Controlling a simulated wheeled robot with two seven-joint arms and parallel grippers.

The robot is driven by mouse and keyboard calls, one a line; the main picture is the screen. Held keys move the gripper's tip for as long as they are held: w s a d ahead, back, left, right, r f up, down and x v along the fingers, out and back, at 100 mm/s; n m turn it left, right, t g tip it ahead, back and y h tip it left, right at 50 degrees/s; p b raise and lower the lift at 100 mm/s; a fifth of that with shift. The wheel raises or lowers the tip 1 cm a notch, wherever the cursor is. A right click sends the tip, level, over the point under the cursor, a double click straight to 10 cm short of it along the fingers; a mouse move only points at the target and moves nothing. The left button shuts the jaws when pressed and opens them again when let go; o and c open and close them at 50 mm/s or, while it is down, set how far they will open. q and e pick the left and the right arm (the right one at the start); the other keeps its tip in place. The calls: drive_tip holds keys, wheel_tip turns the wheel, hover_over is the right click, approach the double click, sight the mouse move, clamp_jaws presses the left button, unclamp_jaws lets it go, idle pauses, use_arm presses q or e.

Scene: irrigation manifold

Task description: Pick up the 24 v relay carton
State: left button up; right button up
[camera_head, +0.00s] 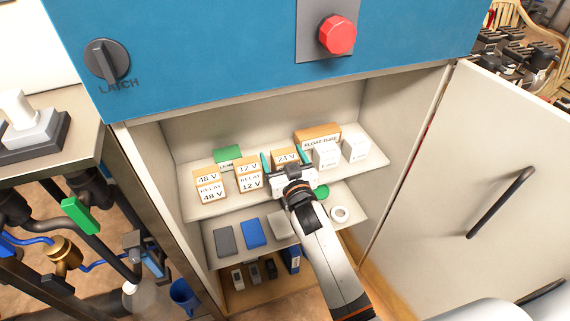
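The 24 V relay carton (285,154) is a small orange-brown box with a white label. It stands on the upper shelf of the open cabinet, right of the 12 V relay carton (249,180) and the 48 V relay carton (209,189). My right gripper (284,160) reaches in from the front, its two teal fingers spread on either side of the 24 V carton. The gripper body hides the carton's lower part. I see no clear contact between fingers and carton. My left gripper is not in view.
A float-labelled carton (318,136) and white boxes (356,148) stand close on the right. The shelf above has little headroom under the blue panel (220,45). The cabinet door (500,150) is swung open to the right. Lower shelves hold a blue box (254,233) and other items.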

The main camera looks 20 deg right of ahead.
drive_tip(key=c, duration=1.1)
